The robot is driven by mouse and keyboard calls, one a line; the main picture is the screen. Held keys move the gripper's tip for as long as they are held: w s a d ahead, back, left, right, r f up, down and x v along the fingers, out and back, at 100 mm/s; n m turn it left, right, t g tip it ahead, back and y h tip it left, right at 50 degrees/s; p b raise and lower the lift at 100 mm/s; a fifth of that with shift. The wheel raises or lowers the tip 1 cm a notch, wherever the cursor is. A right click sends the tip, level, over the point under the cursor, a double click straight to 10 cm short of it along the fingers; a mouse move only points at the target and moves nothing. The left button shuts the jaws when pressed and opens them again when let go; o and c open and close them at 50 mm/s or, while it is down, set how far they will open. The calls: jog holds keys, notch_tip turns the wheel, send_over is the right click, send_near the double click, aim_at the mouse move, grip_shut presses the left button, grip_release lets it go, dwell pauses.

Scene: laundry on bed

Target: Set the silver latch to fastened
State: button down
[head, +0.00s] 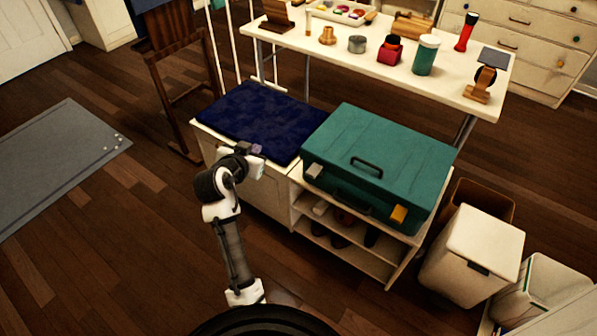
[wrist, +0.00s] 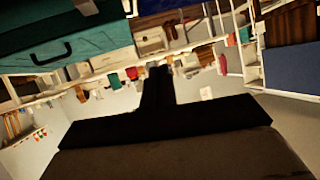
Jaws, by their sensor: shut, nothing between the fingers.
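A teal case (head: 375,150) lies closed on a white cabinet. Its silver latch (head: 314,170) is at the left end of the front edge; I cannot tell whether it is fastened. A yellow latch (head: 398,214) is at the right end. My gripper (head: 257,150) is shut and empty, left of the case and apart from it, near the front edge of the dark blue cushion. In the wrist view my gripper (wrist: 158,72) is a dark silhouette, and the case (wrist: 100,43) shows at upper left with a pale latch (wrist: 87,7).
The dark blue cushion (head: 248,118) lies left of the case. Open shelves (head: 345,243) holding dark items are below the case. A white table (head: 455,80) with several small objects stands behind. White bins (head: 475,250) stand at right. The floor at left front is clear.

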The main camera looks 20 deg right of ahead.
jog(key=s+d+f+m+g+h, duration=0.1)
jog(key=s+d+f+m+g, duration=0.1)
jog(key=s+d+f+g, duration=0.2)
jog(key=d+f, duration=0.2)
jog(key=d, duration=0.1)
jog(key=shift+s+d+h, duration=0.3)
jog(key=shift+s, duration=0.1)
jog(key=p, duration=0.2)
send_near(313, 170)
notch_tip(313, 170, up, 2)
jog(key=d, duration=0.2)
jog(key=f, duration=0.1)
jog(key=w+f, duration=0.1)
jog(key=f+p, duration=0.1)
jog(key=f, duration=0.1)
jog(key=shift+w+d, duration=0.3)
jog(key=shift+d, duration=0.05)
jog(key=shift+f+b, duration=0.15)
jog(key=shift+b, duration=0.25)
